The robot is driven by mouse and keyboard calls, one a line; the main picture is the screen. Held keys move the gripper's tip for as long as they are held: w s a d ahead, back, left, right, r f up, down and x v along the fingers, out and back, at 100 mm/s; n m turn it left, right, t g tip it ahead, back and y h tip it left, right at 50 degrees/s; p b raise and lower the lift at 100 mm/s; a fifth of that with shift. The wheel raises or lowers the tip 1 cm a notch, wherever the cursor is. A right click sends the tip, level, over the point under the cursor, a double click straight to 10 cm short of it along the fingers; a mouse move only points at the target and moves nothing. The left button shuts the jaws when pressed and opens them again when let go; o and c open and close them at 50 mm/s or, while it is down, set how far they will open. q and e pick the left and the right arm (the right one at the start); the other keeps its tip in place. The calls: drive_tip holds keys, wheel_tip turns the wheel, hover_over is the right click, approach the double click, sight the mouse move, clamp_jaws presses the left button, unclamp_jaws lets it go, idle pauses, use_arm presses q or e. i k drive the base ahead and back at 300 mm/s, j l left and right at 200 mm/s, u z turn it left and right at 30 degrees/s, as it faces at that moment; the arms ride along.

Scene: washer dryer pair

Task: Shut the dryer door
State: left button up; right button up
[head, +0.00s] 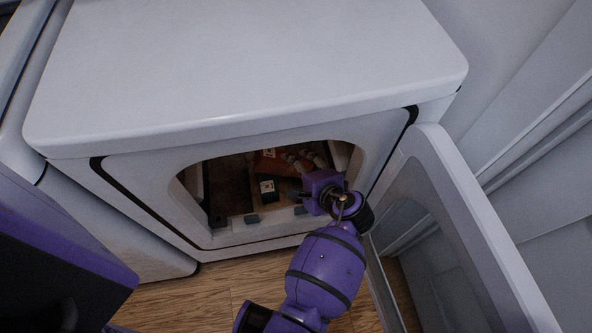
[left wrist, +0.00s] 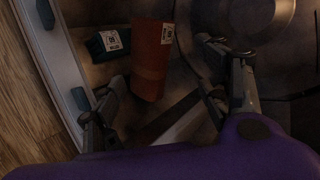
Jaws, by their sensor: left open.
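The white dryer (head: 240,75) has its front opening uncovered, with a dark drum inside. Its door (head: 462,190), a pale frame around a dark glass panel, stands swung open to the right of the opening. My left gripper (head: 302,158) reaches into the right part of the opening, with its purple wrist across the lower right rim. It is apart from the door. In the left wrist view my left gripper (left wrist: 160,70) has its fingers spread wide inside the drum, with nothing held between them. My right gripper is not in view.
An orange item (left wrist: 152,60) and a dark box with a white label (left wrist: 108,42) lie in the drum. Another white appliance (head: 100,225) stands close on the left. A pale wall and ribbed panels (head: 540,130) are beyond the door. Wooden floor (head: 225,290) lies in front.

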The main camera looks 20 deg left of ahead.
sight(427, 168)
drive_tip(key=k+l, duration=0.2)
drive_tip(key=k, duration=0.3)
drive_tip(key=k+l, duration=0.2)
drive_tip(key=k, duration=0.25)
drive_tip(key=k+l, duration=0.25)
drive_tip(key=k, duration=0.25)
